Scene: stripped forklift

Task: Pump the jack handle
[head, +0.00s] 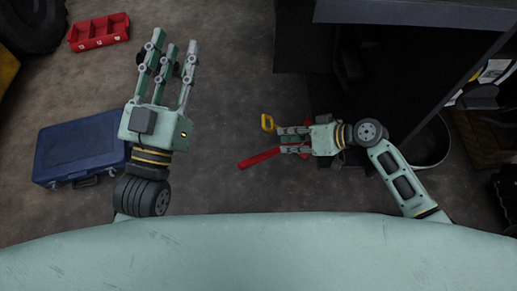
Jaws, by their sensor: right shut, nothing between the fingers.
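In the head view a red bar (258,158), which looks like the jack handle, slants out to the left from under my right gripper (281,140). That gripper points left, is shut and holds nothing. Its fingers lie over or beside the bar's right end; I cannot tell whether they touch it. A bit of red, perhaps the jack body, shows behind the gripper, but most of it is hidden. A yellow loop-shaped grip (267,122) sits just above the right fingertips. My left gripper (172,50) points up the picture, its fingers spread open and empty, well left of the bar.
A blue case (80,147) lies on the floor at left. A red tray (99,32) and a dark tyre (35,22) are at upper left. The large dark forklift body (410,60) fills the upper right. Floor between the two grippers is clear.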

